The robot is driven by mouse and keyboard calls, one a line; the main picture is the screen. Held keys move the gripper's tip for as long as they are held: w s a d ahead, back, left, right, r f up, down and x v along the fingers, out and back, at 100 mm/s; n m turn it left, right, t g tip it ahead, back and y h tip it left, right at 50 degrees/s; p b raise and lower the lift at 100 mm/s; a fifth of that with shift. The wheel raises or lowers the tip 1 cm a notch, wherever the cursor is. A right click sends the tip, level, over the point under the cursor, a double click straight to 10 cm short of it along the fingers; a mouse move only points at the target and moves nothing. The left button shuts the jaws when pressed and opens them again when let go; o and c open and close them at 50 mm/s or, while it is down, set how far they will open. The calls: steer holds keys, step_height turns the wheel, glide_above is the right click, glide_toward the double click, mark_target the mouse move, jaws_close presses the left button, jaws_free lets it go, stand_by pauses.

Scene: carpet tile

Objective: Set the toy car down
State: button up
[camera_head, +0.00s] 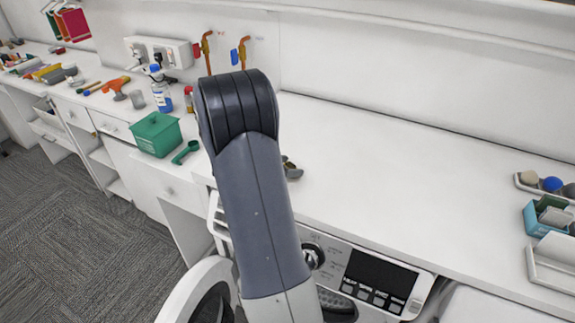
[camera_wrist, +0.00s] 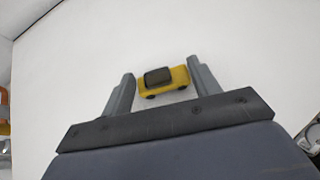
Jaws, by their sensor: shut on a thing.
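The toy car (camera_wrist: 164,82) is yellow with a dark roof and dark wheels. In the wrist view it lies between the two grey fingers of my gripper (camera_wrist: 161,85), which is shut on it. A plain white surface fills the view behind the car. I cannot tell whether the car touches that surface or is held above it. In the head view my arm blocks the middle, and neither the gripper nor the car can be seen.
The long white counter (camera_head: 420,180) is clear right of my arm. Trays with balls (camera_head: 551,184) and a blue box (camera_head: 543,219) stand at the far right. A green box (camera_head: 156,133), green scoop (camera_head: 186,152) and bottle (camera_head: 160,90) stand left. A washing machine (camera_head: 375,283) is below.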

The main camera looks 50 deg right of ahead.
steer(key=shift+f, duration=0.1)
steer(key=o, duration=0.5)
steer(key=shift+f, duration=0.1)
steer(key=o, duration=0.5)
steer(key=shift+r, duration=0.25)
steer(key=shift+w+a+r, duration=0.1)
steer(key=shift+w+a, duration=0.05)
steer(key=shift+a, duration=0.2)
steer(key=b+v, duration=0.2)
steer(key=v, duration=0.7)
steer(key=shift+a+r+b, duration=0.2)
steer(key=shift+a+b, duration=0.1)
steer(key=shift+a, duration=0.1)
steer(key=shift+w+a+r, duration=0.15)
steer(key=shift+a+r, duration=0.25)
steer(key=shift+a, duration=0.2)
